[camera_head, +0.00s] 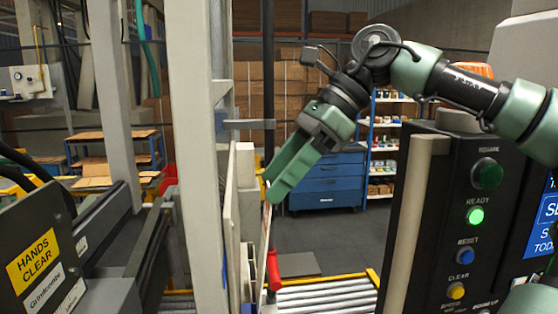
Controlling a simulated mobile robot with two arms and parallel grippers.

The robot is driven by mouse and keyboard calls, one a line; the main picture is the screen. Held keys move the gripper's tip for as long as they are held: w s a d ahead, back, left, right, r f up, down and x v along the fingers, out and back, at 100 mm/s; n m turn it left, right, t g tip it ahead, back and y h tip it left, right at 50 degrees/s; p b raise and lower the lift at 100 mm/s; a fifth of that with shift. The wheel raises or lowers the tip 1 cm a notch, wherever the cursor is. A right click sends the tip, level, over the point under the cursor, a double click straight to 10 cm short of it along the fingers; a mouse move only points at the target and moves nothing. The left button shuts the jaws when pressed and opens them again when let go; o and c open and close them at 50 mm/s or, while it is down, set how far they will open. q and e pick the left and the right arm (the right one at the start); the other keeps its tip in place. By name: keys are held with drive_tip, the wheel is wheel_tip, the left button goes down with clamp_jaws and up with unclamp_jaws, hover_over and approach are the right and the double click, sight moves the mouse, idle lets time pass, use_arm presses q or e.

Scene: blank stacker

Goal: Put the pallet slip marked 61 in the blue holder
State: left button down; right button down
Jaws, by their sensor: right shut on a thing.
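My right gripper (273,191) reaches down from the upper right, its green fingers shut at the top of a thin pale sheet (264,246). The sheet is seen almost edge-on beside the upright grey machine panels, so no number can be read on it. I cannot tell whether it touches the panels. A red handle-like part (273,270) shows just right of its lower end. I cannot make out the blue holder for sure. My left gripper is not in view.
A black control panel (458,230) with lit buttons stands close on the right. A roller conveyor (325,296) with yellow edges lies below. A machine with a yellow HANDS CLEAR sign (33,256) fills the lower left. A blue drawer cabinet (327,181) stands behind, across open floor.

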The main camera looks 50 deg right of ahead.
drive_tip(key=shift+s+a+f+b, duration=0.1)
drive_tip(key=shift+a+f+b, duration=0.05)
drive_tip(key=shift+f+b, duration=0.5)
drive_tip(key=shift+a+f+b, duration=0.15)
drive_tip(key=shift+f+b, duration=0.3)
drive_tip(key=shift+f, duration=0.4)
